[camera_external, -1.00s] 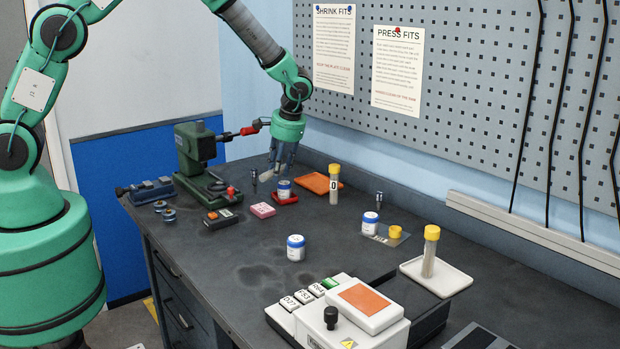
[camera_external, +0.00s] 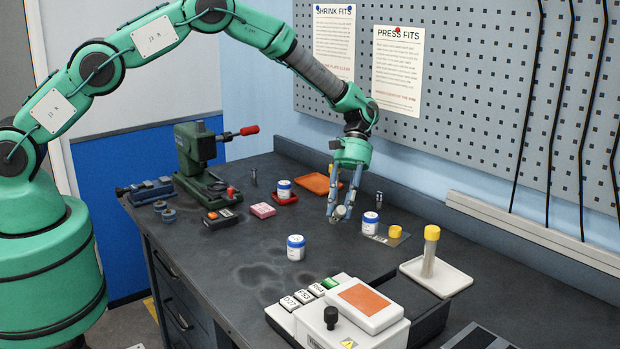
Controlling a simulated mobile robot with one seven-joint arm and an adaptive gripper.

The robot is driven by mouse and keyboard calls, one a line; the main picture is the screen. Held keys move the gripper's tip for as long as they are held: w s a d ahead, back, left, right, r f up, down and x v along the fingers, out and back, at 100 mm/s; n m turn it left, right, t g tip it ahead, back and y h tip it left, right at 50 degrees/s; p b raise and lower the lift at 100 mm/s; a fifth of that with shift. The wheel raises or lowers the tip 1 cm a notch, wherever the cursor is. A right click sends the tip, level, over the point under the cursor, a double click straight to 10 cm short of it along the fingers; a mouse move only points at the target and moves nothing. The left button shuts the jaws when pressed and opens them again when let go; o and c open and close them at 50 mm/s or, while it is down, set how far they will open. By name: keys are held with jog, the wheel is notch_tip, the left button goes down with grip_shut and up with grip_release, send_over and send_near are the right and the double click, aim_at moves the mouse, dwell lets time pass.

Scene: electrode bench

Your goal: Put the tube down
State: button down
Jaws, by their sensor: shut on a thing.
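My gripper (camera_external: 341,212) points down over the back middle of the bench. It is shut on a small pale grey, round-ended piece (camera_external: 341,211), seemingly the tube seen nearly end-on. The fingers hide most of it, and I cannot tell whether it touches the bench. A yellow-capped tube (camera_external: 331,169) stands behind my gripper, largely hidden by the fingers. Another yellow-capped tube (camera_external: 430,252) stands upright in a white tray (camera_external: 452,283) at the right.
An orange tray (camera_external: 314,183) lies behind. A green press (camera_external: 197,160) is at the left, a white device (camera_external: 350,318) in front.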

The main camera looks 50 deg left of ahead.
jog(key=d+r+n+g+h, duration=0.1)
jog(key=d+r+h, duration=0.15)
jog(key=d, duration=0.55)
jog(key=d+r+h, duration=0.1)
jog(key=d+h, duration=0.2)
jog(key=d, duration=0.5)
notch_tip(320, 180, up, 4)
jog(key=n+h+b, duration=0.1)
jog(key=h+b, duration=0.5)
send_over(454, 277)
jog(key=shift+r, duration=0.15)
notch_tip(454, 277, down, 6)
jog(key=b, duration=0.1)
jog(key=shift+f, duration=0.2)
jog(key=shift+f+b, duration=0.4)
jog(key=shift+f, duration=1.4)
jog(key=shift+f, duration=0.2)
